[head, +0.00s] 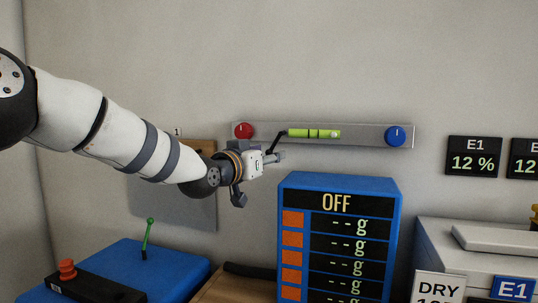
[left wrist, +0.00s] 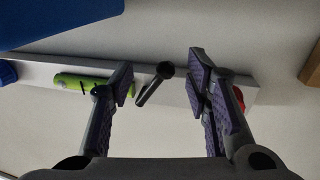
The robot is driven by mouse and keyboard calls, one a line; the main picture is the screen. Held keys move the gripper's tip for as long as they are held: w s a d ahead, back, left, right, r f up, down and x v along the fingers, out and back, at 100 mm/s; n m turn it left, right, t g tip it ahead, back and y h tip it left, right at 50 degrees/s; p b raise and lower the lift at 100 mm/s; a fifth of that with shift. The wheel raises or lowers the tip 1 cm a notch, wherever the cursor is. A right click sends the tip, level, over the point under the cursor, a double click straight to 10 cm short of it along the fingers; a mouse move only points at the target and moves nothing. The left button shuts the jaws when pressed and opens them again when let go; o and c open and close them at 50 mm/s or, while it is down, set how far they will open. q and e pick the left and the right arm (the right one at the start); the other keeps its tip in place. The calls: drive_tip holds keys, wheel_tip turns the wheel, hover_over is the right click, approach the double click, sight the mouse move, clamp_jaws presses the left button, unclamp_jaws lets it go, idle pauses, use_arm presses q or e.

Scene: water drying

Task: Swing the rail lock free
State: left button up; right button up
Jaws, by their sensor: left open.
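A grey rail (head: 360,130) is fixed on the wall, with a red knob (head: 243,131) at its left end and a blue knob (head: 395,136) at its right end. A lime-green cylinder (head: 315,133) lies along the rail. A black lever (head: 274,143) slants down beside its left end; I take it for the rail lock. My left gripper (head: 262,176) is open just below and left of the lever. In the left wrist view the lever (left wrist: 153,86) shows between the spread fingers (left wrist: 161,76), with clear space on both sides. My right gripper is out of view.
A blue cabinet reading OFF (head: 345,183) stands below the rail. A blue box (head: 130,265) with a green-tipped lever (head: 148,238) and a red button (head: 67,268) are at lower left.

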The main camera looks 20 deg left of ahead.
use_arm(q)
drive_tip(key=shift+w+d+r, duration=0.1)
drive_tip(key=shift+w, duration=0.5)
drive_tip(key=shift+c, duration=0.6)
